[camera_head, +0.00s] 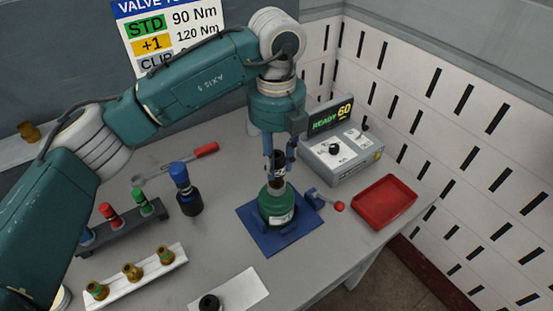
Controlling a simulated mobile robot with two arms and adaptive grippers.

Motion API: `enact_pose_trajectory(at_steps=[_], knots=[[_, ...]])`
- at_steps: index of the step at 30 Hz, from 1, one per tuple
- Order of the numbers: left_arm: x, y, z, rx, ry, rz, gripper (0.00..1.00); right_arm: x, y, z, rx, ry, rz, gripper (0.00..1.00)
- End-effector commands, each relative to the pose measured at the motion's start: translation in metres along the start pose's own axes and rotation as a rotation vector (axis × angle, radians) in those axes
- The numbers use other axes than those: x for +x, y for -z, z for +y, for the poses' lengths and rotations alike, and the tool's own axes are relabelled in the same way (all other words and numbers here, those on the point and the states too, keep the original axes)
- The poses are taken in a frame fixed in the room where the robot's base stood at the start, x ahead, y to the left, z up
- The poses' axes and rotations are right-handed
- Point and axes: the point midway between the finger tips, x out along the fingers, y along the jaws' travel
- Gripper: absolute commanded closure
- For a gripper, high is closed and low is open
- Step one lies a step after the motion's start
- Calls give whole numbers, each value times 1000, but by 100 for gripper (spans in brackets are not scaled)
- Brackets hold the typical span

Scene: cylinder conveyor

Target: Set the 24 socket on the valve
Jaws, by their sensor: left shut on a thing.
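My left gripper (279,153) points straight down over the blue plate (246,222), shut on a dark socket (278,170). The socket has a pale mark that is too small to read surely. The green valve (276,208), a cylinder with a pale label, stands upright on the blue plate directly below. The socket's lower end is at the valve's top; I cannot tell whether it touches or sits on it. The gripper fingers partly hide the socket. My right gripper is not in view.
A blue clamp with a red-knobbed lever (339,206) is right of the valve. A blue-topped black tool (186,190), a red-handled wrench (180,160), a dark rack (125,230) and a white rack (135,278) lie left.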

Motion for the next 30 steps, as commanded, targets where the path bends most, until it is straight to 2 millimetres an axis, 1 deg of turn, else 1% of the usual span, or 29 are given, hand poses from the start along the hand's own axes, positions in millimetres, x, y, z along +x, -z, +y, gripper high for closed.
enact_pose_trajectory(at_steps=[30], knots=[[26,0,0,0,1,-1,100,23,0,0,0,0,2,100]])
